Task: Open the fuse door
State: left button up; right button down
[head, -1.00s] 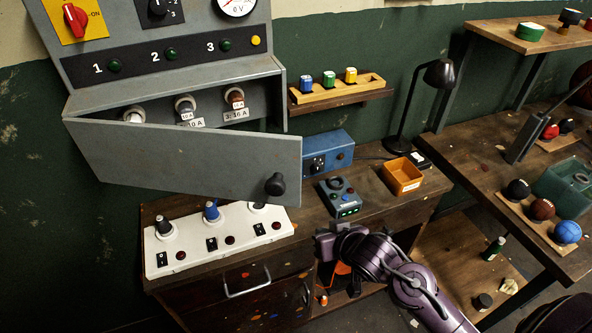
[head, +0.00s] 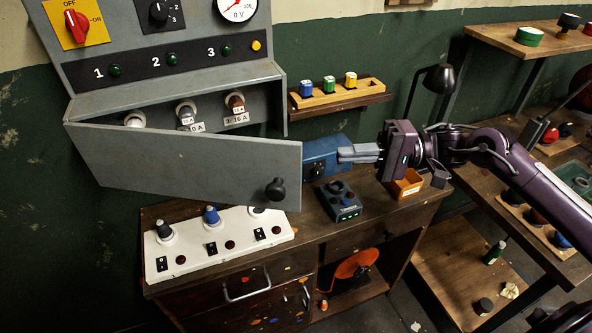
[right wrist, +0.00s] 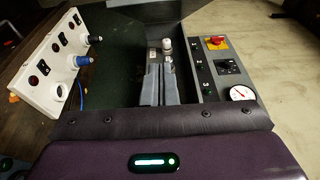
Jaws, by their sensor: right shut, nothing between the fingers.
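The fuse door (head: 185,165) is a grey panel on the front of the grey fuse cabinet (head: 165,35). It stands ajar, its right end swung out, with a black knob (head: 276,188) near its lower right corner. Behind its top edge, fuses (head: 186,112) show; their lower parts are hidden by the door. My right gripper (head: 343,153) is shut and empty, right of the door's free end, its fingers pointing left in front of the blue box. In the right wrist view its shut fingers (right wrist: 161,85) point toward a fuse (right wrist: 167,46). My left gripper is not in view.
A white switch panel (head: 220,240) sits on the bench below the door. A blue box (head: 322,160), a dark control box (head: 338,202) and an orange tray (head: 408,185) stand to the right. A wooden shelf (head: 340,98) with coloured blocks is above.

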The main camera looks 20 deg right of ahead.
aim_at(295, 173)
jog(key=shift+s+a+p, duration=0.2)
jog(key=shift+a+p, duration=1.1)
jog(key=shift+a, duration=1.45)
jog(key=shift+s+a+p, duration=0.2)
jog(key=shift+a+p, duration=1.05)
jog(key=shift+a, duration=1.5)
jog(key=shift+s+a, duration=0.15)
jog(key=shift+s, duration=0.05)
jog(key=shift+a, duration=0.1)
